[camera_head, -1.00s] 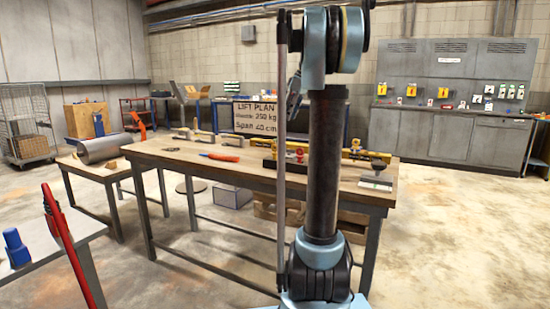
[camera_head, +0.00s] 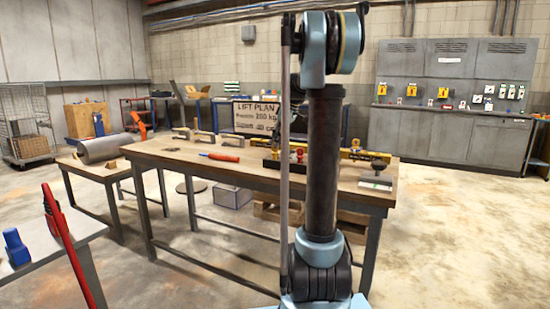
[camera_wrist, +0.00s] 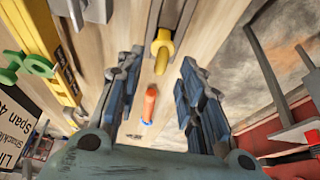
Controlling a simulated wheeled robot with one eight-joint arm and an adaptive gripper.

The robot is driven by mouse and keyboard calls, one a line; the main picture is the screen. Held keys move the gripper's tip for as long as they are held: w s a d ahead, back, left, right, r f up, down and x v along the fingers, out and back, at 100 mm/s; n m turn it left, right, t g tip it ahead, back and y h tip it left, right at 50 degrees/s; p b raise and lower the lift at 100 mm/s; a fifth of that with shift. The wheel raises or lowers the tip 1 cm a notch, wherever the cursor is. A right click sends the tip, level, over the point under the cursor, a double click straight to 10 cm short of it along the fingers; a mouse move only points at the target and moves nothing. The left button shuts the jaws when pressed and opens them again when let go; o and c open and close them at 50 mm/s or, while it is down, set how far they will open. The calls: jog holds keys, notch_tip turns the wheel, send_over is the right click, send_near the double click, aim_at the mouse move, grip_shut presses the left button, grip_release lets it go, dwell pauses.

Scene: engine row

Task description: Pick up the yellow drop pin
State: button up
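The yellow drop pin (camera_wrist: 162,46) shows in the wrist view as a rounded yellow head on a paler shaft, just beyond and between my fingertips. My gripper (camera_wrist: 161,64) is open, with its two dark blue-grey fingers on either side and empty space between them. I cannot tell whether either finger touches the pin. In the head view, my arm covers part of the bench, and I cannot pick out the yellow pin clearly there.
The wooden bench (camera_head: 185,158) holds an orange-handled tool (camera_head: 221,157), a yellow level (camera_head: 362,155) and a dark block with red knobs (camera_head: 271,164). The lift plan sign (camera_head: 255,116) stands behind. In the wrist view, a green piece (camera_wrist: 28,66) lies by the level.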

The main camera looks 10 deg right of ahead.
aim_at(275, 156)
jog(key=shift+x, duration=1.75)
jog(key=shift+s, duration=0.1)
grip_shut()
jog(key=shift+r, duration=0.1)
